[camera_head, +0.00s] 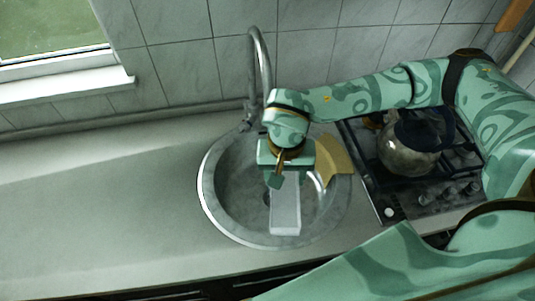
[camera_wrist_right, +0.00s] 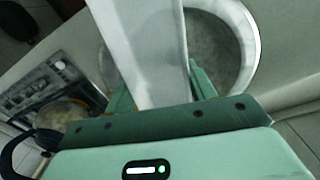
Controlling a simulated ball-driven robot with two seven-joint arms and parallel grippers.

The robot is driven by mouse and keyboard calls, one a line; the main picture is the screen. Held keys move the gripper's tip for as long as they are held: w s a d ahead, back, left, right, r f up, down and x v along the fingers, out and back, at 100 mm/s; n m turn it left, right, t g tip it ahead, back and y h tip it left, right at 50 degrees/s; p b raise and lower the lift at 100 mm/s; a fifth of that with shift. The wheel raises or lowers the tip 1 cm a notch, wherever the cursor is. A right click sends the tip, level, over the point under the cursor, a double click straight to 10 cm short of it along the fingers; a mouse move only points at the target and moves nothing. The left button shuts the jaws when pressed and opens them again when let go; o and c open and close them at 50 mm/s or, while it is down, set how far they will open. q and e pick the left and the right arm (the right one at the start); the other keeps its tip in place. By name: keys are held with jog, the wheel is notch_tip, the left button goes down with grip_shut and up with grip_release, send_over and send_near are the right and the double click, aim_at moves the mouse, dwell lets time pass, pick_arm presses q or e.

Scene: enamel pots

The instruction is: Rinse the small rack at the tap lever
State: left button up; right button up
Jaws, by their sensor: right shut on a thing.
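The small rack (camera_head: 285,212) looks like a pale grey, narrow, flat-sided piece. My right gripper (camera_head: 277,178) is shut on its upper end and holds it over the round metal sink (camera_head: 212,200). In the right wrist view the small rack (camera_wrist_right: 145,45) runs between the two green fingers of my right gripper (camera_wrist_right: 160,92), away from the palm. The tap (camera_head: 262,60) arches up behind the sink, and its small lever (camera_head: 244,126) is low on its left side. The wrist hides part of the tap's spout end. My left gripper is not in view.
A tan flat piece (camera_head: 338,160) lies at the sink's right rim. Right of it is a dark hob (camera_head: 370,180) with a round, shiny pot (camera_head: 405,158). My right arm passes over the hob's back. The counter (camera_head: 100,200) left of the sink is clear.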

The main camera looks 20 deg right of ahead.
dwell(0.5)
jog(key=s+r+p, duration=0.1)
jog(key=s, duration=0.1)
jog(key=s+r+p, duration=0.2)
jog(key=shift+a+r+p, duration=0.2)
jog(key=shift+r+p, duration=0.1)
jog(key=shift+s+r, duration=0.25)
jog(key=shift+s, duration=0.25)
